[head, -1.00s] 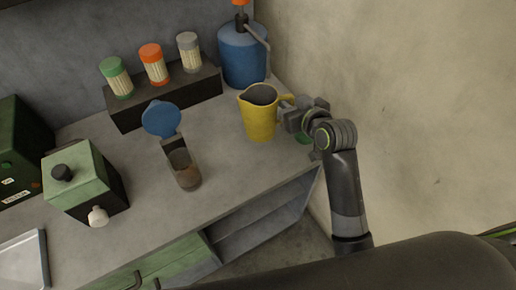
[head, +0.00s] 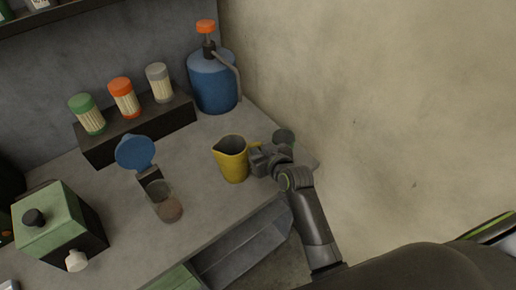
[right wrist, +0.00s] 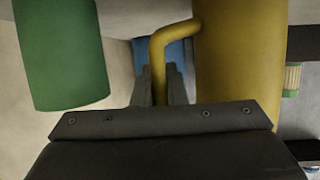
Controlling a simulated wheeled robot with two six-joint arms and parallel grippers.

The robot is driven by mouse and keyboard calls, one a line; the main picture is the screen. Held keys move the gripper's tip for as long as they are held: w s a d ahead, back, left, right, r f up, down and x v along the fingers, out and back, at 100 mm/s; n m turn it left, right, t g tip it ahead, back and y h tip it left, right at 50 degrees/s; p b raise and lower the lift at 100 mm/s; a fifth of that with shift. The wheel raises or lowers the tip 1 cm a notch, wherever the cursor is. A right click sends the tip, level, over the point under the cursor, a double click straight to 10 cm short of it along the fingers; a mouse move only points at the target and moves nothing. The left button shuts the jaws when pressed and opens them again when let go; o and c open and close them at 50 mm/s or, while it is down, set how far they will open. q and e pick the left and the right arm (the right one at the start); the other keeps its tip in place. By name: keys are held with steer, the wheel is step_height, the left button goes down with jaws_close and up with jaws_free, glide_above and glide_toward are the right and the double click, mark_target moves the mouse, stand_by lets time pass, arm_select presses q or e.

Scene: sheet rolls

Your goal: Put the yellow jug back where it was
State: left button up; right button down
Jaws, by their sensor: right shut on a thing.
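The yellow jug (head: 232,164) is upright over the right part of the grey counter, with its open top showing and its handle toward the right. Whether its base touches the counter I cannot tell. My right gripper (head: 257,161) comes in from the right and is shut on the jug's handle. In the right wrist view the fingers (right wrist: 160,90) close on the yellow handle, with the jug's body (right wrist: 240,60) on the right. My left gripper is not in view.
A green cylinder (head: 284,135) stands close behind my right gripper, near the wall; it looms left in the wrist view (right wrist: 60,50). A blue pump dispenser (head: 212,82) stands behind the jug. A blue-lidded clear container (head: 168,205) is to its left. Shakers stand on a dark riser (head: 140,130).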

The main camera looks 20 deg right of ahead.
steer(key=shift+f, duration=0.1)
steer(key=c, duration=1.5)
jaws_free()
steer(key=shift+o, duration=0.2)
steer(key=v, duration=1.2)
steer(key=shift+r+b, duration=0.25)
steer(key=shift+b, duration=0.15)
